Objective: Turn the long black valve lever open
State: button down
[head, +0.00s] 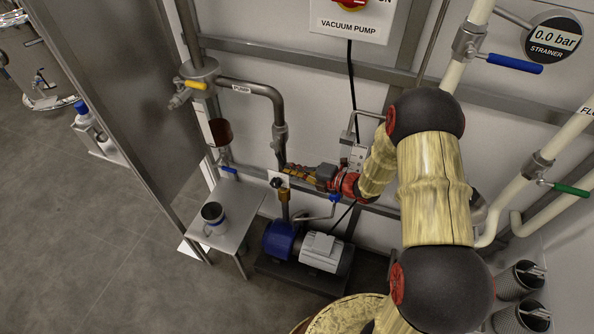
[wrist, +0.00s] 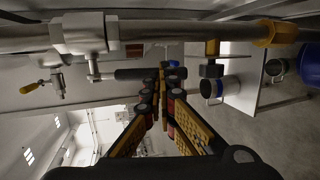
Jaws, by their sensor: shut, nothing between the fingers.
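The long black lever (wrist: 135,74) shows in the wrist view as a dark grip. It lies roughly parallel to the steel pipe (wrist: 180,36), beside a pale valve body (wrist: 85,32). My gripper (wrist: 162,76) is shut and empty, with its fingertips over the right part of the lever in the picture. I cannot tell whether they touch it. In the head view my gripper (head: 286,171) is at the steel pipe (head: 278,120), below its bend, and I cannot make out the lever there.
A small table (head: 240,232) with a metal cup (head: 212,213) stands left of my gripper. The blue and grey pump (head: 322,250) is below. A yellow-handled valve (head: 195,85) is up left. Blue (head: 515,63) and green (head: 572,189) handles are at right.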

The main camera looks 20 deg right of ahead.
jog(key=shift+w+a+f+y+p, duration=0.15)
jog(key=shift+w+a+f+p, duration=0.25)
jog(key=shift+a, duration=0.2)
jog(key=shift+w+a+f+y+p, duration=0.15)
jog(key=shift+w+a+f+p, duration=0.2)
jog(key=shift+a, duration=0.25)
jog(key=shift+w, duration=0.1)
jog(key=shift+d, duration=0.1)
jog(key=shift+s+d, duration=0.25)
jog(key=shift+s, duration=0.05)
jog(key=f+p+v, duration=0.3)
jog(key=p+v, duration=0.1)
jog(key=v, duration=0.8)
jog(key=shift+s+d, duration=0.35)
jog(key=shift+s, duration=0.3)
